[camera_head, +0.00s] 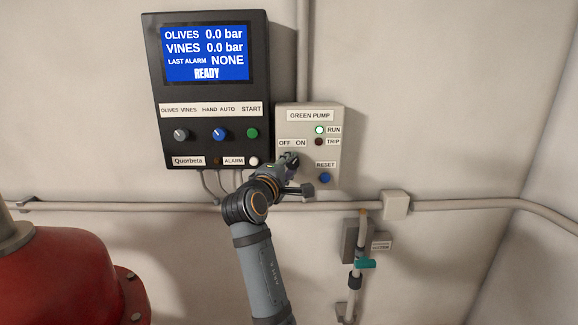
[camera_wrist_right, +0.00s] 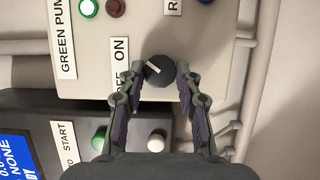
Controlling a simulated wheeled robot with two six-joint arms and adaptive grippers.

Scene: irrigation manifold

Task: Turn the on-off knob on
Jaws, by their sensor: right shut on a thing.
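The on-off knob (camera_wrist_right: 164,76) is a dark round knob on the light grey green pump box (camera_head: 325,188). The OFF and ON labels (camera_head: 292,143) sit just above it. In the wrist view its white pointer mark slants to the upper left, toward the ON label (camera_wrist_right: 121,50). My right gripper (camera_head: 289,160) is at the knob and hides most of it in the head view. In the wrist view my right gripper (camera_wrist_right: 160,72) has its fingertips on both sides of the knob, shut on it. The green RUN lamp (camera_head: 319,129) is lit. My left gripper is not in view.
A black control panel (camera_head: 262,60) with a blue screen reading READY hangs left of the pump box. A blue RESET button (camera_head: 325,178) is right of the knob. A pipe (camera_head: 455,204) runs along the wall below. A red tank (camera_head: 70,275) stands lower left.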

